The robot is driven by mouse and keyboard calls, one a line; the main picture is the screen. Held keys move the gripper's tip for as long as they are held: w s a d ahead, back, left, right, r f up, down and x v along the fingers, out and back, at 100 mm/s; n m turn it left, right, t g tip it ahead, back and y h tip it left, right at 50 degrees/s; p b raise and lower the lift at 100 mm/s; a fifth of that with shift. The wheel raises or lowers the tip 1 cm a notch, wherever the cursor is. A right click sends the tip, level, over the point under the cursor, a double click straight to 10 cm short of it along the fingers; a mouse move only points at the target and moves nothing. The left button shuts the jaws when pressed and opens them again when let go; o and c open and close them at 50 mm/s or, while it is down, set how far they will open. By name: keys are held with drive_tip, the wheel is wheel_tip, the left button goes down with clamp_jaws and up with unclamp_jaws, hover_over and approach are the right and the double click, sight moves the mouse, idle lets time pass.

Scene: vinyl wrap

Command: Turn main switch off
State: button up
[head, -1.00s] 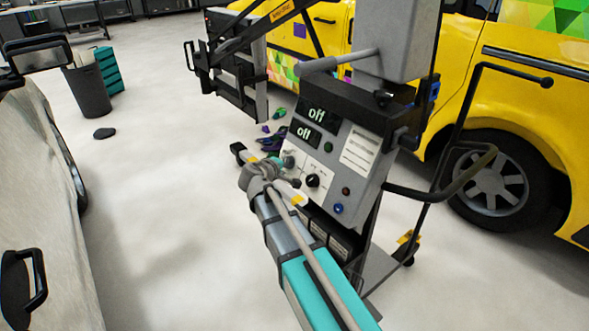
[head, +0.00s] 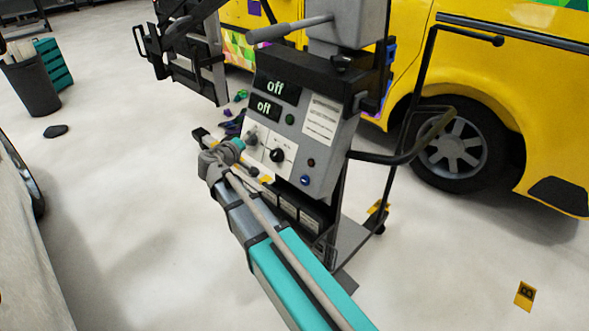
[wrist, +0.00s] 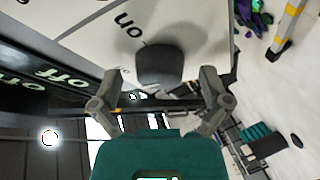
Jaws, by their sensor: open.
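The control panel (head: 320,153) of a wheeled machine faces me, with two displays (head: 277,87) reading "off". A dark grey knob (wrist: 158,65) fills the middle of the wrist view, beside an upside-down "on" label (wrist: 126,18). In the head view, a grey knob (head: 252,137) is at the panel's left and a black dial (head: 277,155) is right of it. My gripper (wrist: 160,86) is open, its fingertips apart on either side of the dark grey knob in the picture. I cannot tell whether they touch it. In the head view my wrist covers the panel's lower left.
A bent black handle (head: 410,148) sticks out right of the panel, near a yellow van (head: 500,60). A dark bin (head: 32,85) and teal drawers (head: 53,66) stand at far left. The pale floor (head: 130,200) left of the machine is mostly clear.

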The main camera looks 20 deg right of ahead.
drive_tip(key=m+h+b, duration=0.1)
drive_tip(key=m, duration=0.3)
drive_tip(key=m+h+b, duration=0.1)
drive_tip(key=m+h, duration=0.1)
drive_tip(key=m, duration=0.1)
drive_tip(key=shift+w+f+m+g+b, duration=0.1)
drive_tip(key=shift+m+g+b, duration=0.2)
drive_tip(key=shift+m+g, duration=0.1)
drive_tip(key=m+g+h, duration=0.1)
drive_tip(key=m, duration=0.4)
drive_tip(key=m+g+h+b, duration=0.1)
drive_tip(key=m, duration=0.2)
drive_tip(key=shift+a+g+h, duration=0.1)
drive_tip(key=shift+g+h, duration=0.2)
drive_tip(key=v, duration=1.4)
drive_tip(key=s+d+n+g+y+p, duration=0.2)
drive_tip(key=s+d+g+y+p, duration=0.1)
drive_tip(key=d+p, duration=0.4)
drive_tip(key=s+d+n+g+y+p, duration=0.3)
drive_tip(key=d+p, duration=0.2)
drive_tip(key=d, duration=0.3)
drive_tip(key=s+d+r+n+g+y+p, duration=0.1)
drive_tip(key=s+d+r+n+y+p, duration=0.1)
drive_tip(key=s+r+n+y+p, duration=0.1)
drive_tip(key=s+d+r+n+g+y+p, duration=0.1)
drive_tip(key=s+d+r+n+y+p, duration=0.2)
drive_tip(key=s+p, duration=0.7)
drive_tip(key=shift+r+n+g+y+p, duration=0.35)
drive_tip(key=shift+r+y+p, duration=0.8)
drive_tip(key=shift+y, duration=0.75)
